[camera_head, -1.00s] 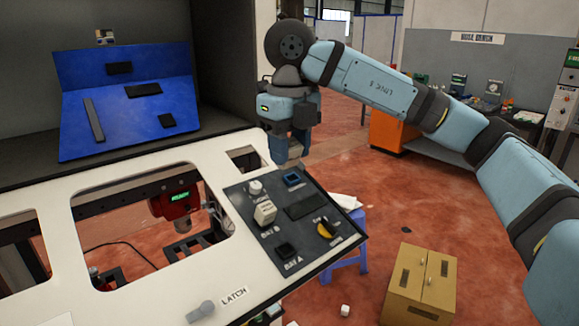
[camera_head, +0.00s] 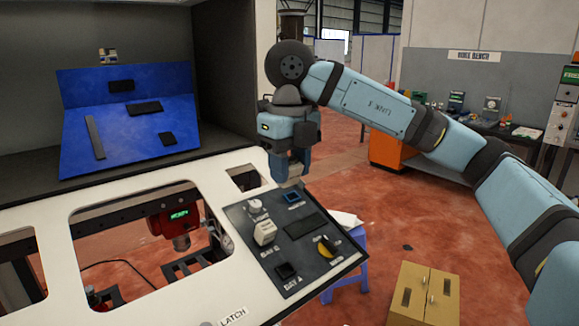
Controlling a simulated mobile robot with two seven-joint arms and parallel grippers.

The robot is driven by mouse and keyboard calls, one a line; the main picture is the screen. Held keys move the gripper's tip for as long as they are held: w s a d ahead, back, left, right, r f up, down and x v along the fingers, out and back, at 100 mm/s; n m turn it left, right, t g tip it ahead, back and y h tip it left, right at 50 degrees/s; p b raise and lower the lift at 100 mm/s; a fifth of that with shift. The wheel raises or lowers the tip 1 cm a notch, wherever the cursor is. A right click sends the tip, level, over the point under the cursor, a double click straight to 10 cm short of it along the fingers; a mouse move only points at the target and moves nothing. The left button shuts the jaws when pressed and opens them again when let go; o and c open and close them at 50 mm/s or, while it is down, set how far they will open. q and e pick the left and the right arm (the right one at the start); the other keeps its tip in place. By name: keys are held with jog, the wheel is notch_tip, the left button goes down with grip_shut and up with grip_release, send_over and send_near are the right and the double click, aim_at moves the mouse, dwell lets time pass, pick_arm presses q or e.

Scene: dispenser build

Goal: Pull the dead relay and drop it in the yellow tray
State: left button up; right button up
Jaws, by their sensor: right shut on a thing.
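My right gripper (camera_head: 287,178) points down just above the far edge of the dark control panel (camera_head: 268,225). It is shut on a small pale piece, probably a relay, mostly hidden by the fingers. A cream relay (camera_head: 265,232) stands upright in the BAY B position on the panel. The BAY A socket (camera_head: 286,271) is dark and shows no cream relay in it. The yellow tray is not visible in this view. My left gripper is not in view.
A blue sloped board (camera_head: 125,125) stands in the cabinet at left. A blue stool (camera_head: 350,272) and a cardboard box (camera_head: 423,295) are on the floor beyond.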

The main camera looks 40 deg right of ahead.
jog(key=shift+s+r+p, duration=0.2)
jog(key=shift+r+p, duration=0.1)
jog(key=shift+r, duration=0.3)
jog(key=shift+s+r+p, duration=0.2)
jog(key=shift+r+p, duration=0.1)
jog(key=shift+r, duration=0.3)
jog(key=r+p, duration=0.1)
jog(key=s+r+p, duration=0.1)
jog(key=r+p, duration=0.1)
jog(key=r, duration=0.1)
jog(key=shift+s+d+p, duration=0.1)
jog(key=shift+s+p, duration=0.2)
jog(key=shift+s, duration=0.1)
